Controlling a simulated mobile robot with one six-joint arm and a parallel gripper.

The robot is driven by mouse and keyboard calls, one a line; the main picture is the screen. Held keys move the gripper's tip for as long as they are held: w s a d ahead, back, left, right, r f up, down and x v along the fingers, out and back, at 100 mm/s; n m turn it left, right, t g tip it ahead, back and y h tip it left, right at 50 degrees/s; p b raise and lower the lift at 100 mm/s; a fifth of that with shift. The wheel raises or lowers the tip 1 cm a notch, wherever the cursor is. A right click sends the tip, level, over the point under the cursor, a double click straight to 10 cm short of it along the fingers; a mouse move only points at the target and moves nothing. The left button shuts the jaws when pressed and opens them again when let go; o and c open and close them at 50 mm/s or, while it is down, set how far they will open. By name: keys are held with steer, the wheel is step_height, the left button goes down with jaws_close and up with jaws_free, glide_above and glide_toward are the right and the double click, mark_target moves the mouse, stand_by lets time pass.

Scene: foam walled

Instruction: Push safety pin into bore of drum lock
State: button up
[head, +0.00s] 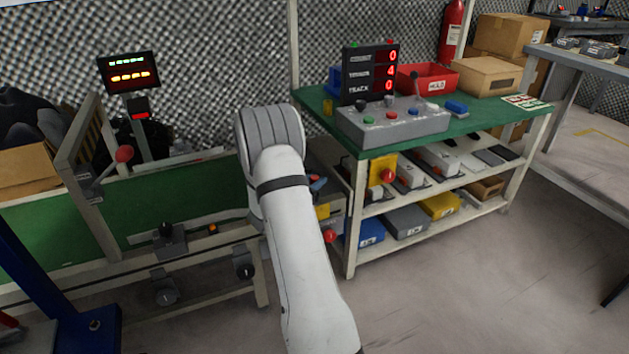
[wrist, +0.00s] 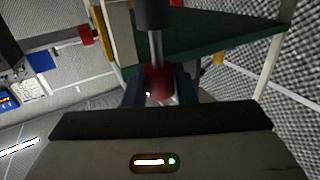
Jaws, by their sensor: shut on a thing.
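In the wrist view my gripper (wrist: 160,88) is shut, its dark fingers on either side of a rounded red piece (wrist: 158,82). A bare metal rod (wrist: 155,48) runs from the red piece to a dark cylinder (wrist: 152,14) at the top edge. The red piece and rod look like the safety pin, but I cannot tell for certain. I cannot tell whether the dark cylinder is part of the pin or of the drum lock. No bore is visible. In the head view my arm hides my gripper and what it holds.
A green-topped bench (head: 340,125) with a control box (head: 392,122) and loaded lower shelves stands right of my arm. A green-sided conveyor frame (head: 140,210) with a red-knobbed lever (head: 124,153) stands at left. Open floor (head: 450,290) lies at the lower right.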

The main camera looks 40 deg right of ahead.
mark_target(314, 177)
steer(key=shift+f+b, duration=0.7)
steer(key=shift+f, duration=0.4)
steer(key=o, duration=1.1)
steer(key=shift+c, duration=0.2)
steer(key=shift+r, duration=0.15)
step_height(314, 177, up, 10)
steer(key=p, duration=0.4)
steer(key=shift+p, duration=0.35)
